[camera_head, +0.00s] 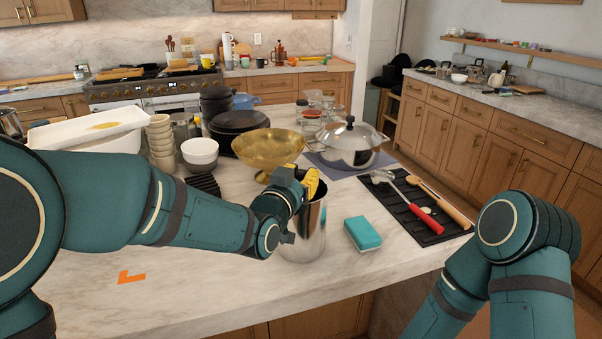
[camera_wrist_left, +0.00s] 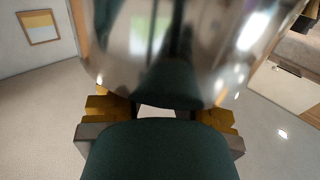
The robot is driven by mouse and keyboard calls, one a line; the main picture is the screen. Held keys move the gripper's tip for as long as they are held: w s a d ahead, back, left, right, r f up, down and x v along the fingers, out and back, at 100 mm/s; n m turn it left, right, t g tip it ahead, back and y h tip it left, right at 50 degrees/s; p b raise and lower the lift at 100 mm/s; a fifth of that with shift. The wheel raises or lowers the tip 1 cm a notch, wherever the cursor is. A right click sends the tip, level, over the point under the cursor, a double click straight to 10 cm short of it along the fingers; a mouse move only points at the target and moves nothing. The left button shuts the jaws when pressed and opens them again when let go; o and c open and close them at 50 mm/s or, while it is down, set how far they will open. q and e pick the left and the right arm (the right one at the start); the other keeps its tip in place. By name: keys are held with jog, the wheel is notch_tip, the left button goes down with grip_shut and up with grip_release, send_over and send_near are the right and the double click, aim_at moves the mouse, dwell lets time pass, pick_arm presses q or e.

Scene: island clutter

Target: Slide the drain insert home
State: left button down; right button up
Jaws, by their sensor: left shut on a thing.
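A shiny steel cylinder (camera_head: 306,237) is near the front edge of the island, in the middle of the head view. My left gripper (camera_head: 311,184) is at its upper part, shut on it with yellow fingers. In the left wrist view the shiny steel surface (camera_wrist_left: 180,60) fills the upper middle, with a yellow finger on each side of its curved edge. I cannot tell whether the cylinder's base touches the counter. No drain insert can be told apart from the cylinder; the inside is hidden. My right arm shows at the right, but its gripper is out of view.
A teal sponge (camera_head: 362,233) lies right of the cylinder. A black mat (camera_head: 432,236) holds utensils with red and wooden handles. Behind are a gold bowl (camera_head: 267,150), a lidded pot (camera_head: 348,146) and stacked dishes. An orange corner mark (camera_head: 131,277) lies on clear counter at left.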

pick_arm(q)
jog(key=shift+f, duration=0.75)
jog(key=c, duration=0.9)
grip_release()
jog(key=shift+f, duration=0.15)
jog(key=shift+o, duration=0.2)
jog(key=shift+s, duration=0.15)
jog(key=v, duration=1.2)
